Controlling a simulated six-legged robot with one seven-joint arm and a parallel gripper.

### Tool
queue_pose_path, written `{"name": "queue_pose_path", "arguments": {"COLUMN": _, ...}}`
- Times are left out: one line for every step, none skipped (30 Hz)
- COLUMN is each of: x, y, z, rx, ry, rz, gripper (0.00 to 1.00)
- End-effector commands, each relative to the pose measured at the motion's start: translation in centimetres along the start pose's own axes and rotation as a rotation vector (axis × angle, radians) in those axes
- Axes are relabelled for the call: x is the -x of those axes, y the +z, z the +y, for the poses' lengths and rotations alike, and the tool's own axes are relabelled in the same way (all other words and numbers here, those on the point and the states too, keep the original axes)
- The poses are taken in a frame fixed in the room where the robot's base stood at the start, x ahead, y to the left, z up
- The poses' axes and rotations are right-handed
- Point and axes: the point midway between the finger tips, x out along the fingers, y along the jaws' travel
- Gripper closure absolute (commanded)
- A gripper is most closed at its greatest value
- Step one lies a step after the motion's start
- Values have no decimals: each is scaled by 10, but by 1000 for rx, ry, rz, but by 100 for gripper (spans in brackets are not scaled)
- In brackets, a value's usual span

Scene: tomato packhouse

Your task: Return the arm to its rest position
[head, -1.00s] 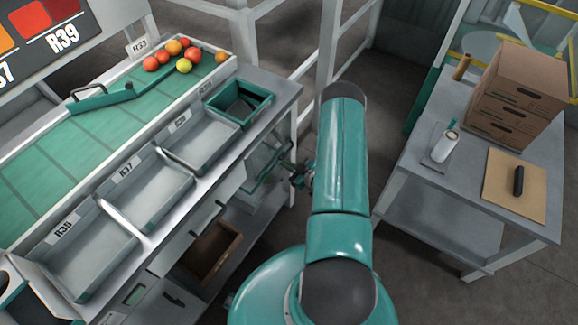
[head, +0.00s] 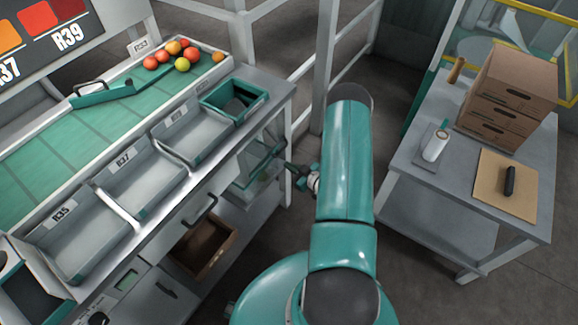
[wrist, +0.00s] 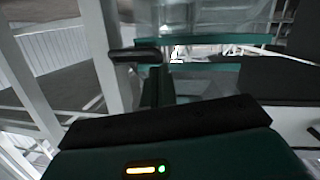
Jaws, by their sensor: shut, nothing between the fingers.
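My teal arm rises in the middle of the head view, between the sorting bench and the side table. My gripper (head: 283,162) shows small and partly hidden beyond the arm's left side, near the bench's right end. It is shut and empty. In the wrist view, my gripper's dark and teal housing fills the lower part, with a lit yellow bar and a green light. No held object shows there.
The sorting bench (head: 262,85) stands left, with grey trays, a green bin (head: 262,100) and several tomatoes (head: 172,48). The right-hand table (head: 408,158) holds stacked cartons (head: 508,90), a white roll (head: 436,146) and a board (head: 522,200). Grey posts stand behind the arm.

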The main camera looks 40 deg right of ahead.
Motion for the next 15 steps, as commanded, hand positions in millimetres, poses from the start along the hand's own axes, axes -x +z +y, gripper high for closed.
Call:
{"name": "queue_pose_path", "arguments": {"x": 8, "y": 4, "z": 0, "rx": -1, "ry": 2, "rz": -2, "gripper": 100}}
{"name": "queue_pose_path", "arguments": {"x": 12, "y": 5, "z": 0, "rx": -1, "ry": 2, "rz": -1, "gripper": 100}}
{"name": "queue_pose_path", "arguments": {"x": 19, "y": 8, "z": -1, "rx": -1, "ry": 1, "rz": -1, "gripper": 100}}
{"name": "queue_pose_path", "arguments": {"x": 24, "y": 10, "z": -1, "rx": -1, "ry": 1, "rz": -2, "gripper": 100}}
{"name": "queue_pose_path", "arguments": {"x": 30, "y": 12, "z": -1, "rx": -2, "ry": 2, "rz": -2, "gripper": 100}}
{"name": "queue_pose_path", "arguments": {"x": 36, "y": 15, "z": -2, "rx": -3, "ry": 2, "rz": -1, "gripper": 100}}
{"name": "queue_pose_path", "arguments": {"x": 42, "y": 17, "z": -2, "rx": -2, "ry": 1, "rz": -1, "gripper": 100}}
{"name": "queue_pose_path", "arguments": {"x": 47, "y": 19, "z": -3, "rx": -2, "ry": 1, "rz": -2, "gripper": 100}}
{"name": "queue_pose_path", "arguments": {"x": 54, "y": 22, "z": -3, "rx": -1, "ry": 2, "rz": -2, "gripper": 100}}
{"name": "queue_pose_path", "arguments": {"x": 58, "y": 23, "z": -3, "rx": -1, "ry": 2, "rz": -1, "gripper": 100}}
{"name": "queue_pose_path", "arguments": {"x": 62, "y": 25, "z": -4, "rx": -1, "ry": 1, "rz": 0, "gripper": 100}}
{"name": "queue_pose_path", "arguments": {"x": 67, "y": 26, "z": -4, "rx": -1, "ry": 0, "rz": 0, "gripper": 100}}
{"name": "queue_pose_path", "arguments": {"x": 70, "y": 27, "z": -4, "rx": -1, "ry": 1, "rz": 0, "gripper": 100}}
{"name": "queue_pose_path", "arguments": {"x": 72, "y": 28, "z": -4, "rx": -1, "ry": 1, "rz": 0, "gripper": 100}}
{"name": "queue_pose_path", "arguments": {"x": 75, "y": 29, "z": -4, "rx": -1, "ry": 1, "rz": 0, "gripper": 100}}
